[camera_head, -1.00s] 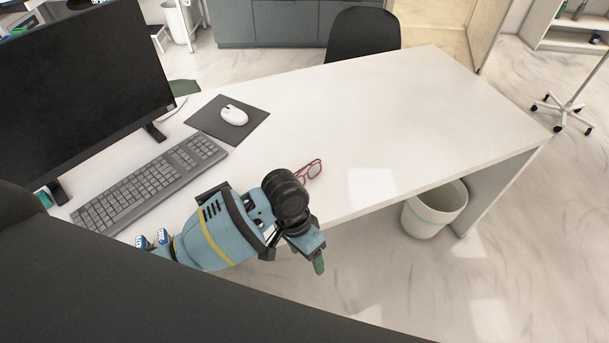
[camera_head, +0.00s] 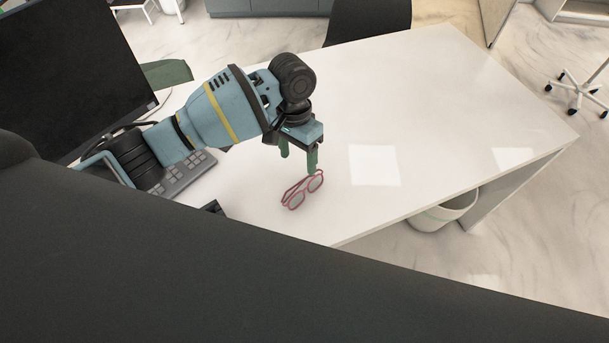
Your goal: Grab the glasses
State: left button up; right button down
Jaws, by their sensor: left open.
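The red-framed glasses (camera_head: 303,189) lie on the white desk (camera_head: 440,110), close to its near edge. My left gripper (camera_head: 298,163) points down over the desk, just behind the glasses in the picture. Its two green fingers are apart, with nothing between them. The right-hand finger ends very near the top of the glasses; I cannot tell whether it touches them. My right gripper is not in view.
The monitor (camera_head: 75,70) and the keyboard (camera_head: 188,176) stand at the left, partly behind my left arm. A white bin (camera_head: 443,214) is on the floor beyond the desk's near edge. The desk's right side is clear.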

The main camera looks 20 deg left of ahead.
aim_at(301, 184)
pick_arm(q)
jog(key=shift+s, duration=0.1)
jog(key=shift+s+d+f, duration=0.1)
jog(key=shift+s+f, duration=0.15)
jog(key=shift+f, duration=0.2)
jog(key=shift+s+d+f, duration=0.1)
jog(key=shift+s+f, duration=0.1)
jog(key=shift+f, duration=0.7)
jog(key=f, duration=0.2)
jog(key=s+f, duration=0.1)
jog(key=f, duration=0.1)
jog(key=shift+d, duration=0.4)
jog(key=shift+f, duration=0.4)
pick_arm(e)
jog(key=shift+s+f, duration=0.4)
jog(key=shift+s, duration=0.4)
pick_arm(q)
jog(key=c, duration=1.1)
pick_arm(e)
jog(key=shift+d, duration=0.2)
